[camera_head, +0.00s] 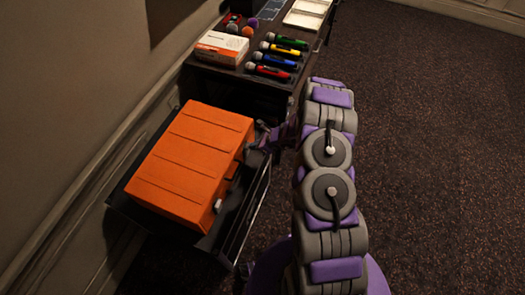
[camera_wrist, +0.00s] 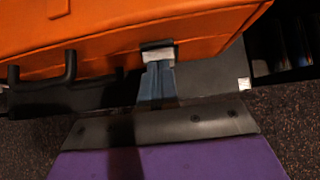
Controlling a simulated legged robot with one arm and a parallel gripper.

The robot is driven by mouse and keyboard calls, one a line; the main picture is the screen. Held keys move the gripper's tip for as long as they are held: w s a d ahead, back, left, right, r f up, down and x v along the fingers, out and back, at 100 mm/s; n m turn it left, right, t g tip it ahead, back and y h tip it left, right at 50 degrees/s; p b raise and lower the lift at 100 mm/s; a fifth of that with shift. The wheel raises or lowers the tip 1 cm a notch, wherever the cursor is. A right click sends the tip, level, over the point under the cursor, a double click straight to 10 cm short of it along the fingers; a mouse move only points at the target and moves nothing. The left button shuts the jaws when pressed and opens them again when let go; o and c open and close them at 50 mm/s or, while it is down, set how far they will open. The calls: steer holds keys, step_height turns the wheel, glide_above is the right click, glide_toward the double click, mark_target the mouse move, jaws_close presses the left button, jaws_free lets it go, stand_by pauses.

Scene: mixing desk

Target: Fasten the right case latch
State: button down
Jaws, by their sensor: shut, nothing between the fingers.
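The orange case (camera_head: 190,160) lies closed in an open drawer, and its front wall fills the top of the wrist view (camera_wrist: 110,40). The right case latch (camera_wrist: 157,52) is a small grey and black piece on that wall, right of the dark handle (camera_wrist: 70,78). My gripper (camera_wrist: 158,68) is shut and empty, its narrow fingertips right at the latch's lower end. I cannot tell whether they touch it or whether the latch is fastened. In the head view my gripper (camera_head: 264,138) is at the case's far front corner. The other latch (camera_head: 217,205) shows nearer.
The dark drawer (camera_head: 238,225) surrounds the case, its front edge close under my gripper. The desk behind holds a white and orange box (camera_head: 222,48) and several coloured microphones (camera_head: 281,50). A wall runs along the left. Carpet (camera_head: 430,130) on the right is clear.

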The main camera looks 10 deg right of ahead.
steer(key=s+d+f+p+v, duration=0.1)
steer(key=p+v, duration=0.1)
steer(key=v, duration=1.1)
steer(key=shift+d, duration=0.35)
